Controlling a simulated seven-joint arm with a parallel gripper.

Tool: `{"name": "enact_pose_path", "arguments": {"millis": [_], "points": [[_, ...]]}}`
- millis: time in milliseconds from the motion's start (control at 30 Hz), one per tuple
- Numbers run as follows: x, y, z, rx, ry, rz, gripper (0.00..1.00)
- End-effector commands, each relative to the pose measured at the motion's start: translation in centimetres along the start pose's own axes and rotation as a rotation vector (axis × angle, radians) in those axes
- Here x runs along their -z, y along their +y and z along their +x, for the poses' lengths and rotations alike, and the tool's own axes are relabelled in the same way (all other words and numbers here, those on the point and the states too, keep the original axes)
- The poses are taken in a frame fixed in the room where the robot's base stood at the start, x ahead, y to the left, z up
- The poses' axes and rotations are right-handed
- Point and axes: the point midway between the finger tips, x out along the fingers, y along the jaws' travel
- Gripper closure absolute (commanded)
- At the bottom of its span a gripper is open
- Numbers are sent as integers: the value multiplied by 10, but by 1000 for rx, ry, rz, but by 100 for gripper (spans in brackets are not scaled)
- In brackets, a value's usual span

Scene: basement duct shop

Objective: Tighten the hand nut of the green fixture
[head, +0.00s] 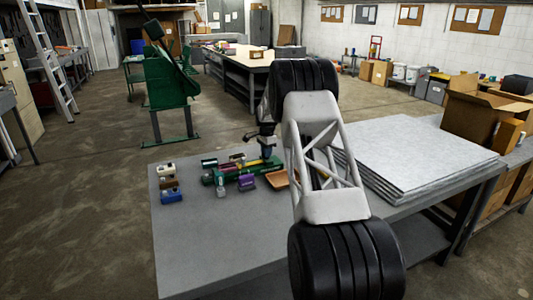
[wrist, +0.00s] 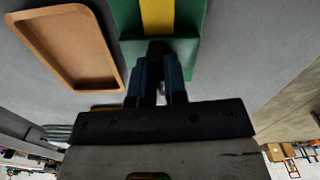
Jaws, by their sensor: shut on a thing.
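The green fixture (head: 232,176) lies on the grey workbench, with a yellow bar along it. In the wrist view, the green fixture (wrist: 187,58) and its yellow bar (wrist: 158,15) are at the top centre. My gripper (wrist: 157,75) is at the end of the fixture, its two blue-grey fingers shut on a small dark part at the fixture's end face, which looks like the hand nut (wrist: 157,47). The fingers hide most of the nut, and its thread cannot be seen. In the head view my gripper (head: 267,153) reaches down at the fixture's right end.
A brown tray (head: 277,180) lies close to the fixture; it also shows in the wrist view (wrist: 70,40). Several small coloured blocks, one purple (head: 246,183), surround the fixture. Grey sheets (head: 420,155) are stacked at right. The bench's front left (head: 200,245) is clear.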

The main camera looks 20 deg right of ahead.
Motion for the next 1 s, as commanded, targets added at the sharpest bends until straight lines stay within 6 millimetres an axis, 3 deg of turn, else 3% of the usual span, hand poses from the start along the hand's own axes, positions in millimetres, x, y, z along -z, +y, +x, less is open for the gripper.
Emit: {"name": "enact_pose_path", "arguments": {"millis": [300,767,800,933,1000], "points": [[1,0,0,0,1,129,100],[1,0,0,1,0,148,100],[1,0,0,1,0,148,84],[0,0,0,1,0,147,64],[0,0,0,0,0,147,62]]}}
